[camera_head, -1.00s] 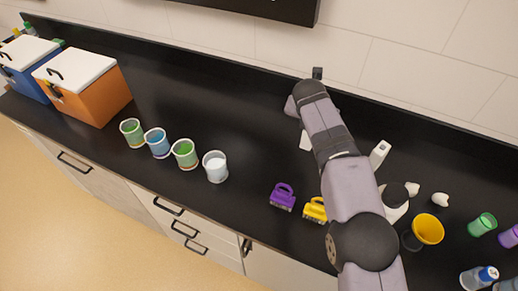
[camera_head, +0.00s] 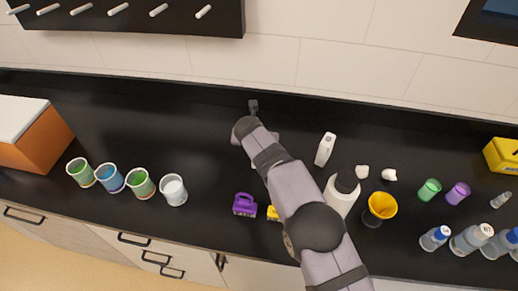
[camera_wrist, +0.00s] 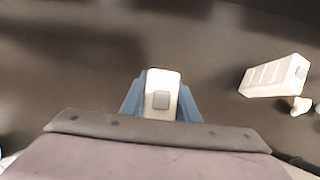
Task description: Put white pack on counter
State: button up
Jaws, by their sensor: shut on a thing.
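A white pack (camera_wrist: 161,80) with a grey square on its face is between the blue-grey fingers of my gripper (camera_wrist: 158,100) in the wrist view. My gripper is shut on it. In the head view my arm hides the pack and the fingers. The arm's end is over the back part of the black counter (camera_head: 200,125), behind the purple clip-like item. I cannot tell whether the pack touches the counter.
Another white pack-like object (camera_head: 325,149) stands right of my arm; it shows in the wrist view too (camera_wrist: 275,77). Several cups stand left. Counter left of my gripper is clear.

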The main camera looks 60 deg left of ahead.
jog(key=shift+f+p, duration=0.5)
jog(key=shift+f, duration=0.95)
jog(key=shift+f, duration=0.15)
jog(key=o, duration=1.2)
jog(key=shift+r, duration=0.25)
jog(key=shift+b+v, duration=1.9)
jog(key=shift+v, duration=4)
